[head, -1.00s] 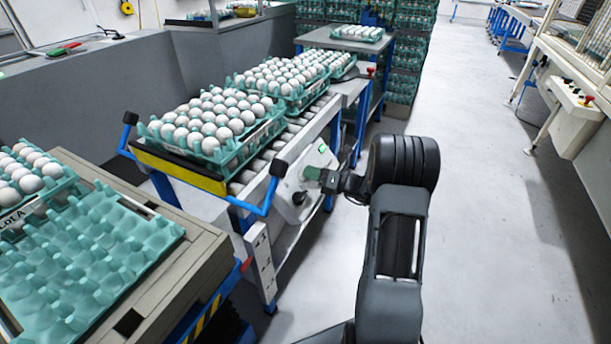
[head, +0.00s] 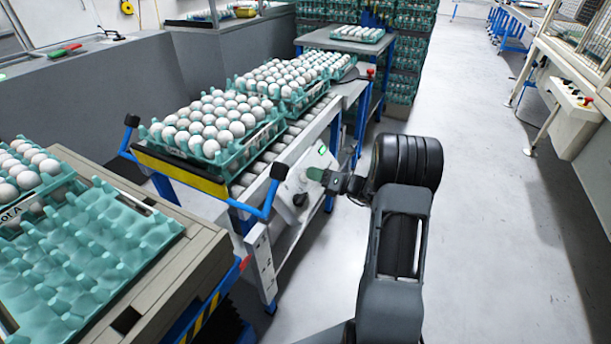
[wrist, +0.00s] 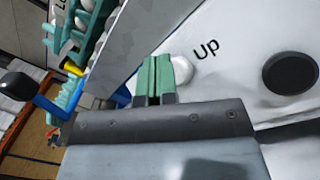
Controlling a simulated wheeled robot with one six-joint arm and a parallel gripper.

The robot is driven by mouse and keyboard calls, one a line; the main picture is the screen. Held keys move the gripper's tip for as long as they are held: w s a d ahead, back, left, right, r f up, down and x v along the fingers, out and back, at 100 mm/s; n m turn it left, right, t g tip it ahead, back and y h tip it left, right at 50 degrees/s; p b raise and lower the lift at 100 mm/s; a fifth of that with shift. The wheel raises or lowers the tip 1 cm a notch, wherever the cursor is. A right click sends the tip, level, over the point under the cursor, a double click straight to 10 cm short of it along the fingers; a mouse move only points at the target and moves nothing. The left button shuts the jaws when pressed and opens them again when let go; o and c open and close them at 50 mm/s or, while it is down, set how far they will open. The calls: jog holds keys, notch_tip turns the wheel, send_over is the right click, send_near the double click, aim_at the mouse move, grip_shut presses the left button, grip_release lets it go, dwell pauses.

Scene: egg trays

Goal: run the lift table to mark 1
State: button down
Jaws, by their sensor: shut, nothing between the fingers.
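The lift table (head: 200,262) is at the lower left in the head view, with a wooden top, a blue frame and striped edging. A red pointer (head: 245,263) at its edge is beside a white mark plate (head: 263,264); the marks are too small to read. The control panel (head: 298,188) is on the roller conveyor's side. My gripper (head: 315,174) is shut and empty at this panel. In the wrist view, its green fingertips (wrist: 154,62) overlap a white round button (wrist: 182,68) beside the word "Up"; I cannot tell whether they touch it. A black knob (wrist: 290,74) is to the right.
A teal egg tray (head: 90,262), partly filled, sits on the lift table. More full egg trays (head: 245,150) stand on the roller conveyor (head: 262,168). A blue handle (head: 262,210) sticks out near the panel. The floor (head: 490,220) to the right is clear.

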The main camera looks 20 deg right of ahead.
jog(key=shift+s+d+r, duration=0.2)
jog(key=shift+r, duration=0.05)
jog(key=shift+r+p, duration=0.1)
jog(key=shift+p, duration=0.2)
jog(key=s+d+r+p, duration=0.1)
jog(key=p, duration=0.1)
jog(key=s+d+r+p, duration=0.1)
jog(key=r, duration=0.1)
jog(key=shift+s+d+p, duration=0.25)
jog(key=shift+s+p, duration=0.1)
dwell(0.7)
